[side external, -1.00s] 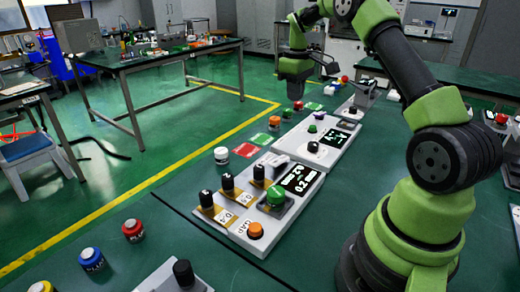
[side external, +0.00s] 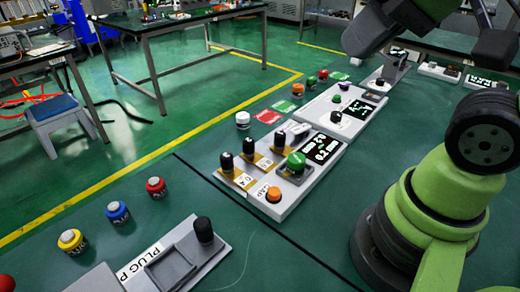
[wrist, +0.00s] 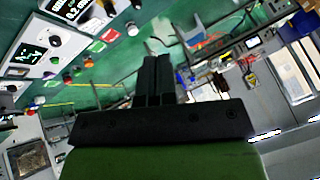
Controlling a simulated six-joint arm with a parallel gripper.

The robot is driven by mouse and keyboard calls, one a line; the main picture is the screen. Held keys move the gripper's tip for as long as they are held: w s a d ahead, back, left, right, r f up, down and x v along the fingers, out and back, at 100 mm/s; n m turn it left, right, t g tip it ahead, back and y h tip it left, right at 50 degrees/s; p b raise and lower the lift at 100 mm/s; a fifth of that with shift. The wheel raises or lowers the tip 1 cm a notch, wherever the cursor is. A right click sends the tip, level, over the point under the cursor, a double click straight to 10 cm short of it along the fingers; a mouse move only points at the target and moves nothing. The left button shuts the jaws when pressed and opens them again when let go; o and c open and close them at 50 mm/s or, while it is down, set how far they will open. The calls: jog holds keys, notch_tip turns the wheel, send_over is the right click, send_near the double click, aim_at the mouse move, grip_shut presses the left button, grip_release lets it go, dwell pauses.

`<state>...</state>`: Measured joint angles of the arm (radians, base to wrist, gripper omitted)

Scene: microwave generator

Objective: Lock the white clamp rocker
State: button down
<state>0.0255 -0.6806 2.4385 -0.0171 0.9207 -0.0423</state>
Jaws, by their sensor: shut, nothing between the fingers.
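A pale rocker-like part (side external: 299,130) sits at the back of the near white control panel (side external: 300,200), beside its lit display (side external: 322,147). It is small, and I cannot tell for sure that it is the clamp rocker or which way it is tipped. My gripper shows in the wrist view (wrist: 153,78) with its two dark fingers together and nothing between them. It is in the air, apart from the panels. In the side view my dark wrist parts are cut off at the top right, and the fingertips cannot be made out.
The near panel carries several black knobs, a green button (side external: 296,162) and an orange button (side external: 273,195). A second panel (side external: 345,105) stands behind it. Red, blue and yellow buttons (side external: 72,240) stand left of a front plate (side external: 165,262). Bare green bench lies between.

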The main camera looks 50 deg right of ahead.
jog(key=c, duration=1.7)
grip_release()
jog(key=shift+s+a+f, duration=0.15)
jog(key=shift+s+f, duration=0.05)
jog(key=shift+s, duration=0.25)
jog(key=o, duration=0.8)
jog(key=w+d+m, duration=0.1)
jog(key=w, duration=0.1)
jog(key=w+d+m+g, duration=0.1)
jog(key=w, duration=0.2)
jog(key=w+d+r+m+g, duration=0.1)
jog(key=w+m, duration=0.1)
jog(key=w, duration=0.1)
jog(key=shift+w+d, duration=0.15)
jog(key=shift+d, duration=0.15)
jog(key=m+g+y, duration=0.1)
jog(key=m+g, duration=0.3)
jog(key=m, duration=0.3)
send_over(298, 129)
jog(key=a, duration=0.2)
notch_tip(298, 129, down, 12)
jog(key=r, duration=0.1)
jog(key=d+f+m+g+y, duration=0.1)
jog(key=d+f+m, duration=0.15)
jog(key=f, duration=0.25)
jog(key=d+f+m+y, duration=0.1)
jog(key=d+f, duration=0.2)
jog(key=f, duration=0.2)
jog(key=x, duration=1)
jog(key=shift+d+f, duration=0.3)
